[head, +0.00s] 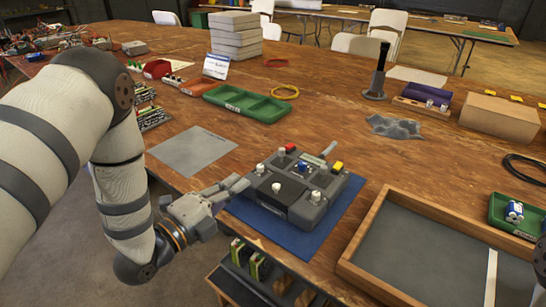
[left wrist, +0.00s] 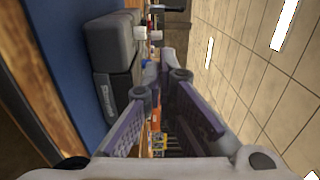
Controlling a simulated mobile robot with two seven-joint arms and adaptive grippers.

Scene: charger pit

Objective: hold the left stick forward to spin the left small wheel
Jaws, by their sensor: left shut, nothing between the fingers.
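The grey control box (head: 298,202) lies on a blue mat (head: 252,215) near the table's front edge. Several knobs and sticks stand on its top; a pale-topped one at its left edge (head: 260,169) is closest to my gripper and looks like the left stick. My left gripper (head: 242,185) is shut and empty, its fingertips at the box's left side. Whether they touch the stick is unclear. In the left wrist view the fingers (left wrist: 162,75) point along the box (left wrist: 111,45), with a white knob (left wrist: 140,33) just past the tips. I cannot make out the small wheel.
A wood-framed tray (head: 372,225) with a grey floor stands right of the box. A grey sheet (head: 192,150) lies to its left, and a green tray (head: 247,102) behind. A black upright post (head: 379,75) stands further back. Bare table lies behind the box.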

